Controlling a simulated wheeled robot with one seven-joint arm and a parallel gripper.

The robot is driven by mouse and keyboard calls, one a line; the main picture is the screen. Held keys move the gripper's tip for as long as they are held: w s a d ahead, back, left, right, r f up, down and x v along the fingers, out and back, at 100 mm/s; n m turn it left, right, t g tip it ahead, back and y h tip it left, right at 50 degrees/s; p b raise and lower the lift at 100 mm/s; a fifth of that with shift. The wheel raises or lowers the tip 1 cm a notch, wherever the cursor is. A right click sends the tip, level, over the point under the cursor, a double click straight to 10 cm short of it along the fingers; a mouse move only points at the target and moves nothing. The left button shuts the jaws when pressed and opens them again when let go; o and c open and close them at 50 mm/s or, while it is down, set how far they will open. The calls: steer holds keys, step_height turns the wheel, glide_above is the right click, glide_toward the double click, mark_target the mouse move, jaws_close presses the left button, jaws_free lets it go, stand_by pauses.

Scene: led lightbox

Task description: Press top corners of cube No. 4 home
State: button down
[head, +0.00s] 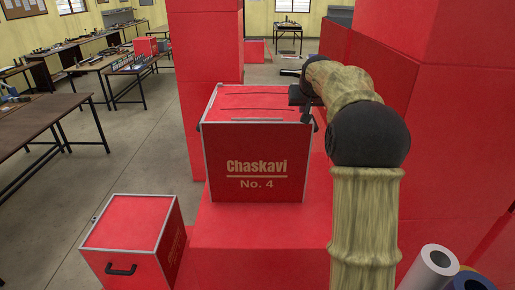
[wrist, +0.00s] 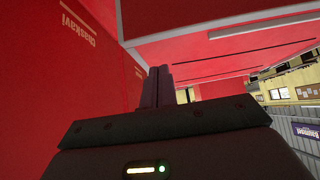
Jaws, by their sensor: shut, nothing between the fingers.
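Cube No. 4 (head: 255,160) is a red box with silver edges, lettered "Chaskavi No. 4" on its front. It stands upright on a red block. A red face with "Chaskavi" lettering (wrist: 78,28) fills the left of that view.
The red block (head: 258,238) bears the cube. A smaller red case (head: 130,240) with a black handle stands at front left. Tall red blocks (head: 203,50) rise behind and at right (head: 465,120). Rolls (head: 437,262) are at bottom right. Tables (head: 40,125) stand left, beyond open floor.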

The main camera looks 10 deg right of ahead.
steer(key=shift+r, duration=0.35)
steer(key=shift+r+p, duration=0.3)
steer(key=shift+r, duration=1.65)
steer(key=s+a+f+n+g+y, duration=0.1)
steer(key=s+a+f+g, duration=0.1)
steer(key=s+a+f, duration=0.45)
steer(key=s+a+f+g, duration=0.1)
steer(key=s+a+f, duration=0.2)
steer(key=s+f, duration=0.6)
steer(key=s+a+f+g, duration=0.1)
steer(key=s+a+f, duration=0.15)
steer(key=s, duration=0.45)
steer(key=s+a+f+n+g, duration=0.1)
steer(key=s+f, duration=0.3)
steer(key=s, duration=0.2)
steer(key=s+a+f+g, duration=0.1)
steer(key=s+f, duration=0.3)
steer(key=s, duration=0.3)
steer(key=s+b+x, duration=0.1)
steer(key=b+x, duration=0.7)
steer(key=s+a+b+x, duration=0.1)
steer(key=s+b+x, duration=0.1)
steer(key=b+x, duration=0.7)
steer(key=shift+s+f+y, duration=0.3)
steer(key=shift+s+f, duration=0.1)
steer(key=shift+f, duration=0.1)
steer(key=shift+a, duration=0.1)
